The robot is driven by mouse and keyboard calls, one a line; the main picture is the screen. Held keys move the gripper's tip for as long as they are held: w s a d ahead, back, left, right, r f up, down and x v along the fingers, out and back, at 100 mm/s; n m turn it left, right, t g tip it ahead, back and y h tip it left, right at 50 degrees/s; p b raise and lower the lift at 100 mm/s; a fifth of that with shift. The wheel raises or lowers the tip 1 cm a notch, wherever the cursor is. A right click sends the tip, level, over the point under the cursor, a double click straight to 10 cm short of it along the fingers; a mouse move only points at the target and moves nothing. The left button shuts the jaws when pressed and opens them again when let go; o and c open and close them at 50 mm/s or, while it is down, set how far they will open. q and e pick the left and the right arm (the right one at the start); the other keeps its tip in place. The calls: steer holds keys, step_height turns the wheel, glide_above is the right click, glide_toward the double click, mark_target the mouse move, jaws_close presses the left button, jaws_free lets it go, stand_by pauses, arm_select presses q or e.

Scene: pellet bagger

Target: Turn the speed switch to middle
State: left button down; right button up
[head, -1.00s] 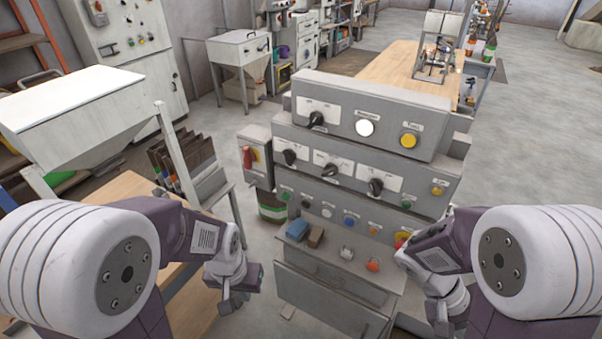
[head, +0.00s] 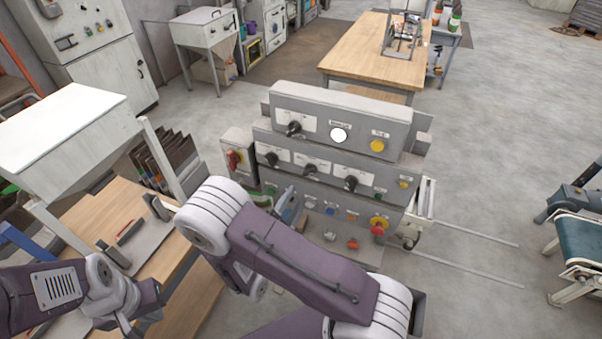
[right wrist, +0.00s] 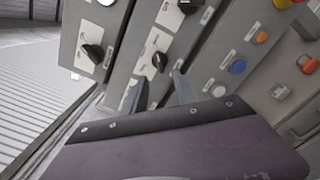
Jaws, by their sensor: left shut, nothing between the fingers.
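The grey control panel (head: 330,140) stands in the middle of the head view. Its middle row carries three black rotary switches, at left (head: 271,159), centre (head: 312,168) and right (head: 351,183); a fourth black switch (head: 294,128) sits on the top row. The labels are too small to read, so I cannot tell which is the speed switch. In the right wrist view my right gripper (right wrist: 162,92) points at the panel with its fingers apart, below a black switch (right wrist: 159,61); nothing shows between them. My left gripper (head: 128,328) is shut and empty at the bottom left, partly cut off.
A red emergency button (head: 377,227) and small coloured buttons line the lower panel. A wooden bench (head: 120,215) with a hopper stands at left. A conveyor (head: 583,240) is at far right; open floor lies between.

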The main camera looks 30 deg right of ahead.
mark_target(307, 174)
steer(key=p+x, duration=0.4)
steer(key=x, duration=0.4)
steer(key=shift+w+d, duration=0.2)
steer(key=shift+d, duration=0.05)
steer(key=shift+w+d, duration=0.1)
steer(key=shift+d, duration=0.1)
steer(key=shift+a, duration=0.15)
steer(key=shift+c, duration=0.9)
jaws_close()
